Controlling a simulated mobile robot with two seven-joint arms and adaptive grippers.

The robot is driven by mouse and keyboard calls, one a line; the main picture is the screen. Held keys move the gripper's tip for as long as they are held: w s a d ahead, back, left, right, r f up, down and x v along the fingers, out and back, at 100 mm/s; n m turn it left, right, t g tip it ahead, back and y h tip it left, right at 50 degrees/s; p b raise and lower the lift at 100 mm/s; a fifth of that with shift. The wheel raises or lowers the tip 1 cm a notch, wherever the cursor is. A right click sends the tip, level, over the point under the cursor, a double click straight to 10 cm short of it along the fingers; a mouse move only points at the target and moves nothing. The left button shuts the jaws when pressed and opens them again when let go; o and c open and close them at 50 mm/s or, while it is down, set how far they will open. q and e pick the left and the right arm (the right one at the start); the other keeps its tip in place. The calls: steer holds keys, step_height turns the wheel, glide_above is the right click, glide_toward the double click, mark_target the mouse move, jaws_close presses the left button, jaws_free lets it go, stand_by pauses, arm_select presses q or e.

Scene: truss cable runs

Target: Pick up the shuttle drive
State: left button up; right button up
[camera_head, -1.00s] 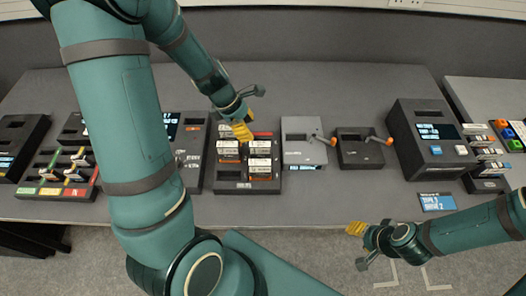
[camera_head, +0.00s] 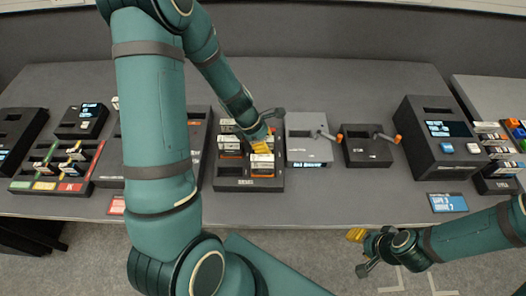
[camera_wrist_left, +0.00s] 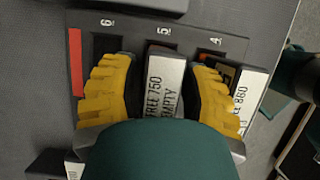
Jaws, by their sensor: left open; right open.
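A dark rack (camera_head: 248,186) holds several white-labelled drives in slots. In the left wrist view, a drive (camera_wrist_left: 162,85) in slot 5 reads "FREE 750 EMPTY". Another labelled drive (camera_wrist_left: 247,90) stands in slot 4, partly behind a finger, and slot 6 looks empty. I cannot tell which one is the shuttle drive. My left gripper (camera_head: 264,144) is open over the rack; in the wrist view its yellow fingers (camera_wrist_left: 162,72) stand on both sides of the slot 5 drive, and contact is unclear. My right gripper (camera_head: 357,236) is open and empty in front of the table's front edge.
A light grey box (camera_head: 307,150) and a dark box (camera_head: 365,152), each with an orange-tipped lever, stand right of the rack. A larger dark unit with a screen (camera_head: 436,135) stands farther right. Another slotted rack (camera_head: 48,185) is at the left. The table's back strip is clear.

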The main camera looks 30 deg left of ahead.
arm_select(q)
steer(key=shift+r, duration=0.1)
steer(key=shift+s, duration=0.1)
jaws_close()
steer(key=shift+r, duration=0.1)
